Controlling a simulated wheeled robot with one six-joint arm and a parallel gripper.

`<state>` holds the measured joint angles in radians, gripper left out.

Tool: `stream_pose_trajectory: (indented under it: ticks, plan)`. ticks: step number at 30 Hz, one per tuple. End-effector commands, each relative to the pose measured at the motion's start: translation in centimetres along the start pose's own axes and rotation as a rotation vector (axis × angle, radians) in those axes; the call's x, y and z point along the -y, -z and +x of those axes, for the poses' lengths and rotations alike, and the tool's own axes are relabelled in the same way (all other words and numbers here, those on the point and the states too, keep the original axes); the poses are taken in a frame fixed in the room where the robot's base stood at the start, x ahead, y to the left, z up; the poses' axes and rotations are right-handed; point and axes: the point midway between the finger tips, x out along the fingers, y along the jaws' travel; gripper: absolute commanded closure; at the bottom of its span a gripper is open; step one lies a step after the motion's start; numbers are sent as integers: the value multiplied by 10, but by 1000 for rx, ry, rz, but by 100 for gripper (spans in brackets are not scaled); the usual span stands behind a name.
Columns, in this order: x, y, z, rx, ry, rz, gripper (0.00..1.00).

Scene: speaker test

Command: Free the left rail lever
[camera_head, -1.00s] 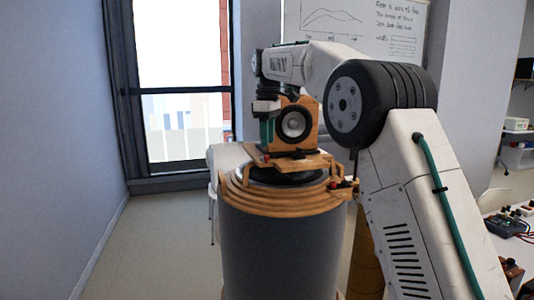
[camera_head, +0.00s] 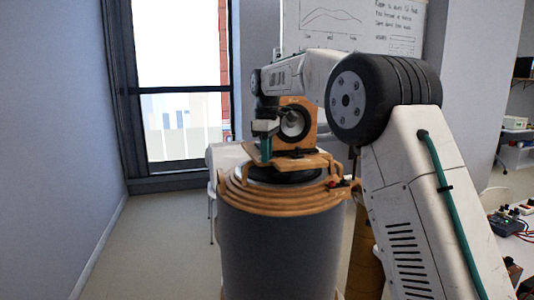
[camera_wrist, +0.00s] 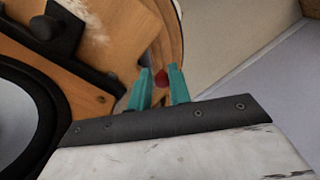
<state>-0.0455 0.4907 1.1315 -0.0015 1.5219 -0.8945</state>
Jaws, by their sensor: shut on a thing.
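My gripper (camera_head: 265,155) has teal fingers and points down at the left edge of the wooden platform (camera_head: 312,160). In the wrist view, the fingers of my gripper (camera_wrist: 160,72) are on either side of the red tip of the left rail lever (camera_wrist: 161,79), shut on it. The lever is hidden behind the fingers in the head view. A wooden speaker (camera_head: 307,113) with a dark round cone stands upright on the platform, just right of my gripper. Its dark cone (camera_wrist: 22,118) also shows at the left of the wrist view.
The platform sits on a round stepped wooden top (camera_head: 285,207) over a grey cylinder (camera_head: 280,255). Another red-tipped lever (camera_head: 346,184) is at its right. A black clamp part (camera_wrist: 50,30) lies near the speaker. A bench with devices (camera_head: 505,225) is far right.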

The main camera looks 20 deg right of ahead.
Motion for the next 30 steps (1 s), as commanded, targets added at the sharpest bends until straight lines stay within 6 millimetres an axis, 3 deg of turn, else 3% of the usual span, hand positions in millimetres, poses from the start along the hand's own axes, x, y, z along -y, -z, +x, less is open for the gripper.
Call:
stream_pose_trajectory:
  ticks: [14,30]
  plan:
    - [4,8,-1,-8,-2,107,100]
    - [8,26,0,-9,-2,590,100]
